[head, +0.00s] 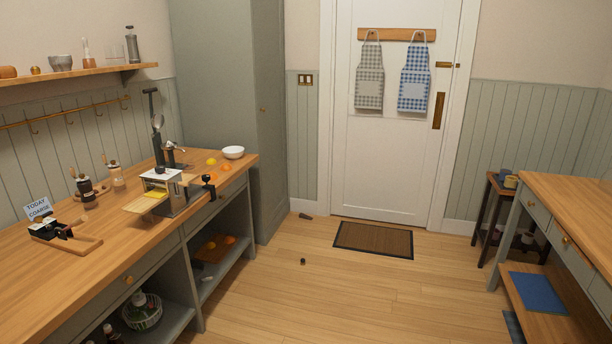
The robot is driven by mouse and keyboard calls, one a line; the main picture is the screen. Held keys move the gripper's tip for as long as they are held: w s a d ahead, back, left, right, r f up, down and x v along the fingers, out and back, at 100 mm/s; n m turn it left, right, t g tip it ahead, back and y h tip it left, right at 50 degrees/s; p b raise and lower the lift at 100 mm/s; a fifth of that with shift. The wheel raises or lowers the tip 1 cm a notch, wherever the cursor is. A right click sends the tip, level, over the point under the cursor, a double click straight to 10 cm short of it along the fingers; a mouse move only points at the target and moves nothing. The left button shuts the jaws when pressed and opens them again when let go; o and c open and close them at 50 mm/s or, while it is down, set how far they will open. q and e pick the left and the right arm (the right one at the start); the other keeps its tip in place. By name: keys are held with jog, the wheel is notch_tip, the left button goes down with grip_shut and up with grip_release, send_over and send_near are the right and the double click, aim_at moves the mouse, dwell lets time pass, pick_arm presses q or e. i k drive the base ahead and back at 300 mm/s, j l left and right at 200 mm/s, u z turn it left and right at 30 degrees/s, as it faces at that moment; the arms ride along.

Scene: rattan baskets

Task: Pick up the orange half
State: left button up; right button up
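Small orange fruit pieces (225,168) lie on the left counter near its far end, in front of the white bowl (233,152). Orange fruit (230,240) also shows on the shelf under the counter. All are too small for me to tell which one is a cut half. Neither of my grippers is in view.
A metal machine (162,181) with a black clamp at the counter edge stands close to the fruit. A yellow fruit (211,161) lies beside the oranges. Grinders (86,190) stand to the left.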

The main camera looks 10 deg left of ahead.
aim_at(214, 176)
jog(key=i+l+u, duration=0.2)
jog(key=i+u, duration=0.2)
jog(key=i+l+u, duration=0.4)
jog(key=i, duration=0.15)
jog(key=i+l+u, duration=0.5)
jog(key=i, duration=0.2)
jog(key=i+l+u, duration=0.15)
jog(key=i+l, duration=0.15)
jog(key=i, duration=0.1)
